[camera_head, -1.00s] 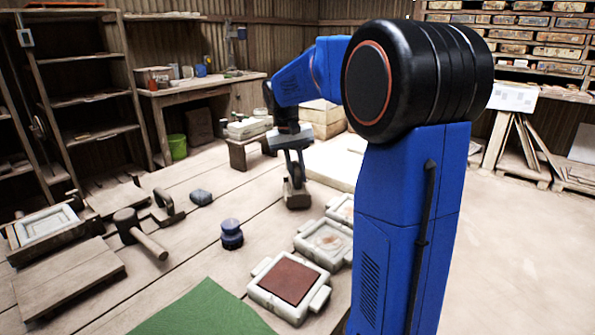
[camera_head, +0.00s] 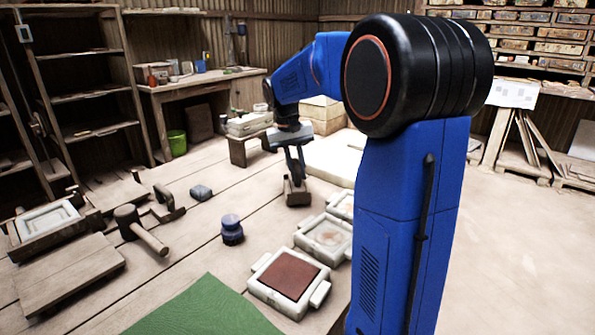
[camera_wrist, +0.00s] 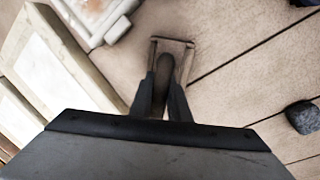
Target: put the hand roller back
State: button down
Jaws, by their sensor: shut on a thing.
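My gripper (camera_head: 296,170) points down over the far right part of the plank table. Its fingers are shut on the dark handle of the hand roller (camera_head: 297,195), whose lower end is at or close to the tabletop; I cannot tell whether it touches. In the wrist view, the hand roller (camera_wrist: 165,68) shows as a dark rounded handle between the fingertips (camera_wrist: 163,85), with a thin brownish frame beyond it. The roller's underside is hidden.
A pale slab (camera_head: 335,158) lies behind the roller. White moulds, one with red clay (camera_head: 290,273), line the right edge. A blue pot (camera_head: 232,229), dark lump (camera_head: 201,192), mallet (camera_head: 128,220) and green mat (camera_head: 205,310) are leftward. Bare planks lie between.

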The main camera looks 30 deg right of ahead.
jog(key=shift+f, duration=0.35)
dwell(0.5)
jog(key=c, duration=1.6)
grip_release()
jog(key=shift+r, duration=0.1)
